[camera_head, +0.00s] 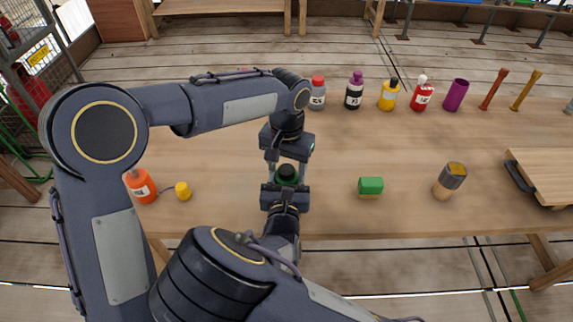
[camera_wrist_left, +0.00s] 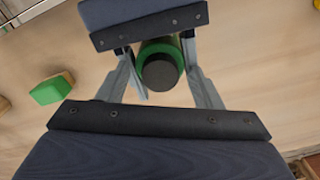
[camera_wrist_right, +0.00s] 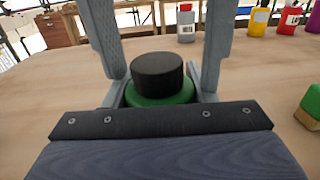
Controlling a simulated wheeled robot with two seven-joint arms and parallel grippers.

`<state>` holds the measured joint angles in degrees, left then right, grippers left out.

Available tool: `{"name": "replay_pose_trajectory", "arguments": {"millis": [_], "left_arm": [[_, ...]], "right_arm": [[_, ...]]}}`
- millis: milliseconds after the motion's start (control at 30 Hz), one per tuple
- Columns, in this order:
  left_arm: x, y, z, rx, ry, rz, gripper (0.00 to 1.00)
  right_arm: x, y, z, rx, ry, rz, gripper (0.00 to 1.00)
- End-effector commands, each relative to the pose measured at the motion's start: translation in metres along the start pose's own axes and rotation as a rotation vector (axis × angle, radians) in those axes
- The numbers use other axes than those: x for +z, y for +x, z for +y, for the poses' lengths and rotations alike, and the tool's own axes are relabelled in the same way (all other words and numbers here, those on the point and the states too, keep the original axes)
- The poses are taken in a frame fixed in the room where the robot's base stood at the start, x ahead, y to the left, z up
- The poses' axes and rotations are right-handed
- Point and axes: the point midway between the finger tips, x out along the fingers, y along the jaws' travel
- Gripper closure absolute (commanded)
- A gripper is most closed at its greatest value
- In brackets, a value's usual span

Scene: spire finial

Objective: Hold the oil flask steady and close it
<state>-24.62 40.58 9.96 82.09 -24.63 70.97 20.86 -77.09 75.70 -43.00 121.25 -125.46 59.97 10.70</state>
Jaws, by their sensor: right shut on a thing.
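The oil flask (camera_wrist_right: 160,95) has a green top and stands in my right gripper (camera_head: 286,182), which is shut on it. A black cap (camera_wrist_right: 158,74) sits upright on the flask; it also shows from above in the left wrist view (camera_wrist_left: 160,73). My left gripper (camera_head: 287,163) reaches down from above with its fingers on either side of the cap. Its fingers are apart, with a visible gap to the cap on both sides. The flask's lower body is hidden by the grippers.
An orange bottle (camera_head: 141,187) and a yellow cap (camera_head: 183,191) stand to the left. Several bottles, such as the yellow one (camera_head: 389,96), line the back. A wooden board (camera_head: 545,172) lies far right.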

Motion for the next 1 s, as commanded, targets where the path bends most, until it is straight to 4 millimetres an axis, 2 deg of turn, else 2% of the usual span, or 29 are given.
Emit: {"name": "replay_pose_trajectory", "arguments": {"millis": [233,367,800,1000], "left_arm": [[0.0,-0.001,0.0,0.0,0.0,0.0,0.41],[-0.001,-0.011,0.0,0.001,-0.001,0.004,0.41],[-0.001,-0.097,0.0,0.001,-0.001,0.004,0.41],[-0.001,-0.117,0.0,0.0,0.001,0.002,0.41]], "right_arm": [[0.0,0.0,0.0,0.0,0.0,0.0,1.0],[0.0,0.0,0.0,0.0,0.0,0.0,1.0],[0.0,0.0,0.0,0.0,0.0,0.0,1.0],[0.0,0.0,0.0,0.0,0.0,0.0,1.0]]}}
